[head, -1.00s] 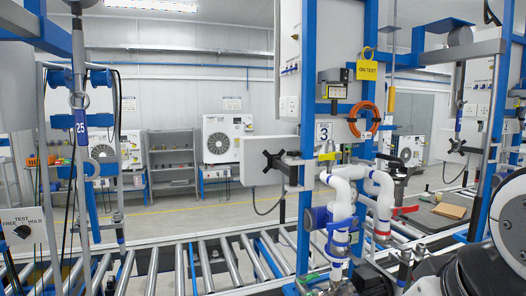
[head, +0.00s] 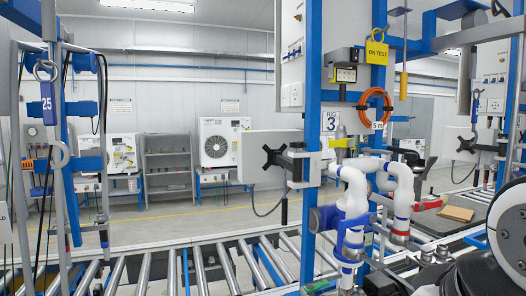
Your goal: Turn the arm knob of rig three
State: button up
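Rig three carries a white sign with a 3 (head: 330,122) on its blue post (head: 312,60). Left of the post, a grey panel (head: 252,172) is held by a jointed bracket arm (head: 303,166). A black cross-shaped piece (head: 274,158) sits on the panel's face toward me. It may be a mounting plate or a knob; I cannot tell, and no separate arm knob is clear at this size. My gripper is not in view. A dark rounded part with a white rim at the lower right looks like part of my own arm.
White bent pipes (head: 404,190) with blue clamps stand right of the post. An orange coil (head: 376,106) and a yellow ON TEST tag (head: 377,51) hang above. A roller conveyor (head: 205,262) crosses the front.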

aim_at(298, 145)
jog(key=i+l+u, duration=0.15)
jog(key=l, duration=0.25)
jog(key=l+u, duration=0.2)
jog(key=l, duration=0.15)
jog(key=i+l+u, duration=0.15)
jog(key=l, duration=0.3)
jog(key=k, duration=0.05)
